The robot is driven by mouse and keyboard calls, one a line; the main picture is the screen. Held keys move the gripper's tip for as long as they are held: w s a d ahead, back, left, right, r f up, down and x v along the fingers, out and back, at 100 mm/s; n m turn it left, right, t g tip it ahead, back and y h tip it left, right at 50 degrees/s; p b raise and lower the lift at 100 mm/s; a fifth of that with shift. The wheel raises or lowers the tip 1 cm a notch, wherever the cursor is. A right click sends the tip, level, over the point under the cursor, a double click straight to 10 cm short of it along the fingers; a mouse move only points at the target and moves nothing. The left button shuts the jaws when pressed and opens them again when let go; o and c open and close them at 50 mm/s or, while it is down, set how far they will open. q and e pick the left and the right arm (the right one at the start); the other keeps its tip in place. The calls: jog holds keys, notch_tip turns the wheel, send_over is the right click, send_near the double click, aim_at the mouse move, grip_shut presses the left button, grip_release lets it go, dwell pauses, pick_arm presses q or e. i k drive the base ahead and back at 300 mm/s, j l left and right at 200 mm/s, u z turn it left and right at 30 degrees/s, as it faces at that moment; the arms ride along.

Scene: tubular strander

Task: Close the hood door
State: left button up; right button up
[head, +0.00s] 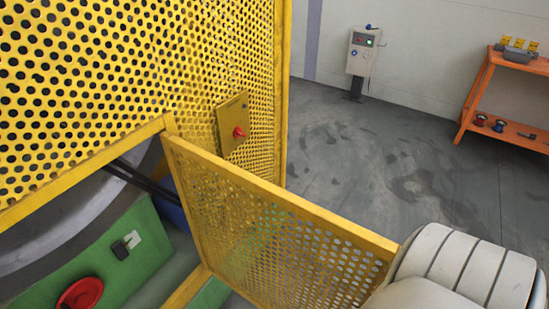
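The hood door (270,225) is a yellow perforated panel in a yellow frame. It stands open, swung out from the yellow perforated hood (80,80) toward the lower right. Its far vertical edge is at the hood, and its free end is near the bottom right. A white, ribbed part of my arm is at the bottom right, overlapping the door's free end; I cannot tell if it touches. No gripper fingers show. A yellow plate with a red knob (239,132) is on the hood panel behind the door.
Through the opening, a green machine base (140,245) shows a red round part (80,294) and a small box. A grey control box (363,52) stands by the wall. An orange shelf (480,95) with small items is at the right. The grey floor between is clear.

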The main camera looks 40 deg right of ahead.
aim_at(383, 250)
jog(key=k+l+u, duration=0.2)
jog(key=k, duration=0.25)
jog(key=k+l+u, duration=0.2)
jog(key=k+l, duration=0.15)
jog(key=l+u, duration=0.15)
jog(key=l, duration=0.45)
jog(key=l+u, duration=0.2)
jog(key=l, duration=0.35)
jog(key=k+l+u, duration=0.15)
jog(key=l, duration=0.4)
